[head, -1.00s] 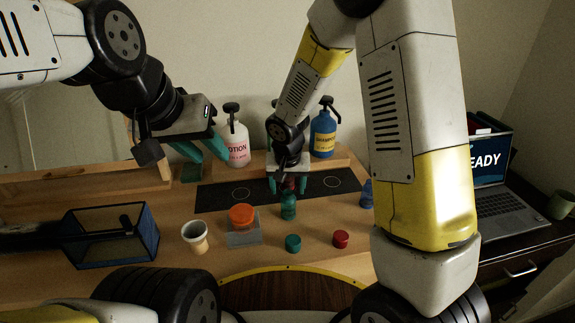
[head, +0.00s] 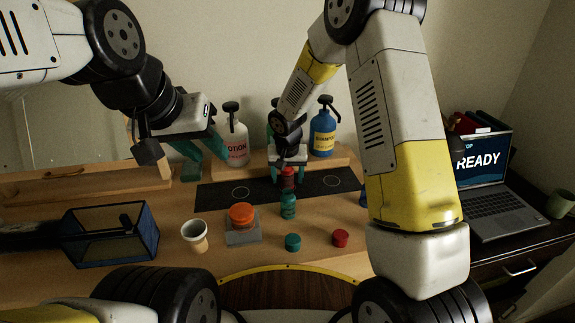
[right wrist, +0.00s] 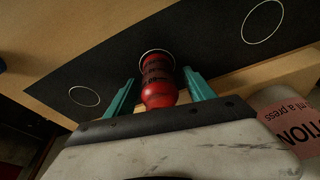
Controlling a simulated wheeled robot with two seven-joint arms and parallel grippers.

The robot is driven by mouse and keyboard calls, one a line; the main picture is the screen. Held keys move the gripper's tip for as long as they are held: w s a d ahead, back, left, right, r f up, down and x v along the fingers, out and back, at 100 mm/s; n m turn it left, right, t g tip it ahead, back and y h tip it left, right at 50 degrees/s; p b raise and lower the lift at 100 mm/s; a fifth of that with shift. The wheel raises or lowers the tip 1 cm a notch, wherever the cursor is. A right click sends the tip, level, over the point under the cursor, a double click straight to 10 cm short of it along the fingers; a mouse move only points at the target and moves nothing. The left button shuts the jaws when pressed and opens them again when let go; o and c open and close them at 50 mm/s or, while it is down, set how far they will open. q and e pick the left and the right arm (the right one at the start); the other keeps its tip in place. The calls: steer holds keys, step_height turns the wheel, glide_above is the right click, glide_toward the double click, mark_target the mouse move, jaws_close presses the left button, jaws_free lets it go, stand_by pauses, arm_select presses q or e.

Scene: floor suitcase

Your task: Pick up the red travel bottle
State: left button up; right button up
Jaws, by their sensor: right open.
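The red travel bottle (right wrist: 158,88) stands on a white-ringed spot of the black mat in the right wrist view. It also shows in the head view (head: 288,176), partly hidden behind a green bottle (head: 288,205). My right gripper (right wrist: 158,76) is open, one teal finger on each side of the red bottle, with gaps showing between. In the head view my right gripper (head: 287,172) is at the mat, behind the green bottle. My left gripper (head: 203,160) is open and empty above the table at the left.
The black mat (head: 222,193) has empty rings on both sides. A lotion pump bottle (head: 236,145) and a blue shampoo bottle (head: 323,135) stand behind. In front are a white cup (head: 194,237), an orange-lidded item (head: 242,214), a green cap (head: 292,242) and a red cap (head: 340,238).

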steer(key=shift+c, duration=0.4)
jaws_close()
steer(key=shift+r, duration=0.1)
